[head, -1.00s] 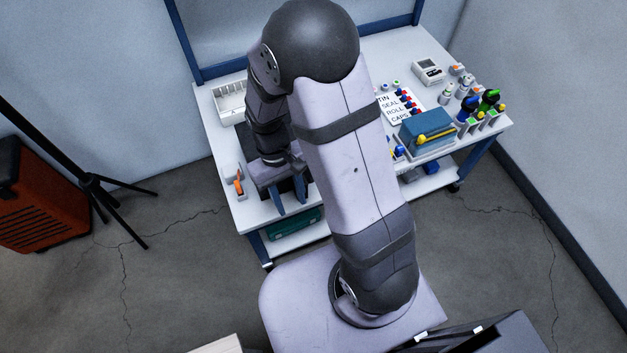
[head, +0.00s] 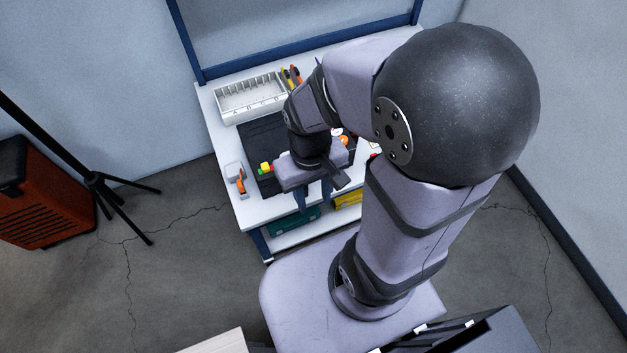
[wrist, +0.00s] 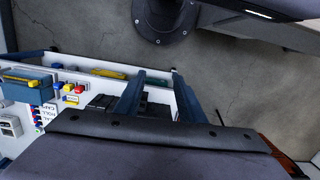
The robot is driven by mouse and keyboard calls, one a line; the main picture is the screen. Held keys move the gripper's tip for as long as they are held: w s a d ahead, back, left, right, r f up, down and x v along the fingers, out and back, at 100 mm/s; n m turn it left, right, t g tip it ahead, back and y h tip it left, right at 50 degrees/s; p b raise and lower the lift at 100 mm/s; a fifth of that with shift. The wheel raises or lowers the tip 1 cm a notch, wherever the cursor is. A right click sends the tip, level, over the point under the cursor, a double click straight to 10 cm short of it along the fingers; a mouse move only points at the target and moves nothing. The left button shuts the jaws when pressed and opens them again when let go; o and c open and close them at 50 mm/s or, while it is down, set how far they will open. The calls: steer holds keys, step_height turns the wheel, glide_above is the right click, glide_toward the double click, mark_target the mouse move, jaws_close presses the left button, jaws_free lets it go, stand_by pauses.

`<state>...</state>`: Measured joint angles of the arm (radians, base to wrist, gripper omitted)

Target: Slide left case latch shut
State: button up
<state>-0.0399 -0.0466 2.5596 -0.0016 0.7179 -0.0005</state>
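A black case or flat panel (head: 262,135) lies on the white table, partly hidden behind my arm in the head view. Dark parts of it (wrist: 101,103) seem to show beside my fingers in the wrist view. I cannot make out the left latch or its position. My gripper (head: 314,204) points down near the table's front edge, to the right of the black panel's front left corner. In the wrist view my gripper (wrist: 160,74) has two blue fingers standing apart, with nothing held between them.
A white compartment tray (head: 252,104) stands behind the black panel. An orange-handled tool (head: 240,182) lies at the table's left edge, near small coloured blocks (head: 266,168). Green (head: 293,223) and yellow (head: 347,200) items sit on the lower shelf. A blue box (wrist: 28,90) shows in the wrist view.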

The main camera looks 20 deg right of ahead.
steer(key=shift+w+d+r+t, duration=0.2)
steer(key=shift+w+r, duration=0.1)
steer(key=shift+r, duration=0.3)
steer(key=shift+w+d+r+t, duration=0.1)
steer(key=shift+w+r+t, duration=0.15)
steer(key=shift+r, duration=0.35)
steer(key=shift+w, duration=0.1)
steer(key=shift+a+f, duration=0.1)
